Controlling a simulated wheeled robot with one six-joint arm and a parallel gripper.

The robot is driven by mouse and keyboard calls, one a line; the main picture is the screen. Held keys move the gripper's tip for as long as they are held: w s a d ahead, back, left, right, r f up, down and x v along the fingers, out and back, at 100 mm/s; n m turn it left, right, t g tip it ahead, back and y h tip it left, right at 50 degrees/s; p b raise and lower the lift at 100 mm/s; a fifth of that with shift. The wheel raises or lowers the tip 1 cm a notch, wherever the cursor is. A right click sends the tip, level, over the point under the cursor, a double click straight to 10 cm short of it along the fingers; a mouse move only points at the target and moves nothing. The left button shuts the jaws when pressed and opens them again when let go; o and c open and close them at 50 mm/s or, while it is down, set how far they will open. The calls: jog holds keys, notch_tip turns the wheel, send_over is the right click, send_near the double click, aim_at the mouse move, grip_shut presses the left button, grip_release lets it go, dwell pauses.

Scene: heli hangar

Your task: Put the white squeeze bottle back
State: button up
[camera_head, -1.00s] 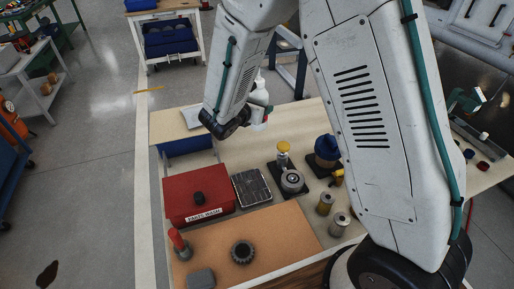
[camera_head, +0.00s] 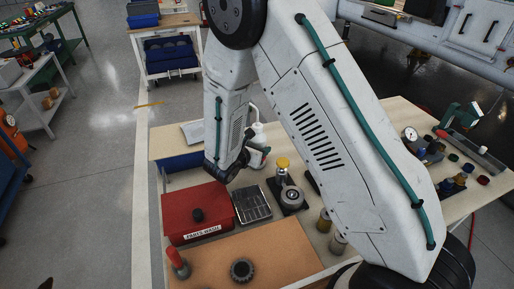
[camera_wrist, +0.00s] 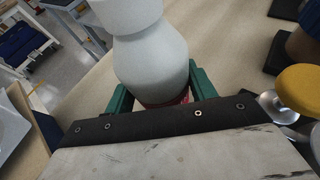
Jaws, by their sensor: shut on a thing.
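The white squeeze bottle (camera_head: 257,138) is held upright in my gripper (camera_head: 257,158), above the workbench just behind the red box. In the wrist view the bottle (camera_wrist: 150,62) has a rounded white body with a red band low down. The green fingers of my gripper (camera_wrist: 160,92) are on both sides of it, shut on it. The bottle's base is hidden behind the gripper, so I cannot tell whether it touches the bench.
The workbench (camera_head: 178,144) bears a red parts-wash box (camera_head: 184,204), a dark tray (camera_head: 252,204), a yellow-capped dispenser (camera_head: 282,166), a round metal part (camera_head: 292,197) and a brown mat (camera_head: 215,268). A pale sheet (camera_head: 194,133) lies left of the bottle. Bare bench shows behind the bottle.

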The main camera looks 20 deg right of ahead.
jog(key=shift+f, duration=0.1)
jog(key=o, duration=0.8)
jog(key=shift+c, duration=0.2)
